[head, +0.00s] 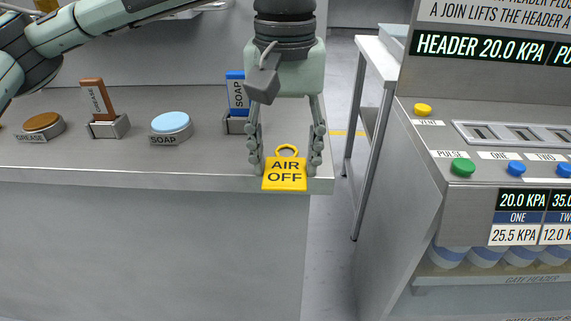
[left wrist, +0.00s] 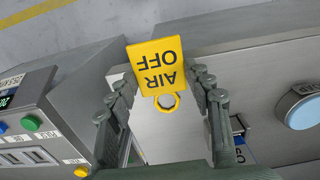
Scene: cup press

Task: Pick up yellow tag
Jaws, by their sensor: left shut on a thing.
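The yellow tag (head: 285,175) reads "AIR OFF" and has a yellow ring at its top. In the head view it shows in front of the grey counter's front edge, near the right corner. My left gripper (head: 287,165) points down with its two dark fingers on either side of the tag, shut on it. In the left wrist view, the tag (left wrist: 157,65) sits between the fingertips of my left gripper (left wrist: 163,78), with the ring toward the palm. Whether the tag touches the counter cannot be told. My right gripper is not in view.
The counter (head: 110,172) holds a blue soap block (head: 237,92) in a holder behind the gripper, a round soap button (head: 171,122), a brown block (head: 97,98) and a grease button (head: 43,122). A button panel (head: 490,180) stands right, across a floor gap.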

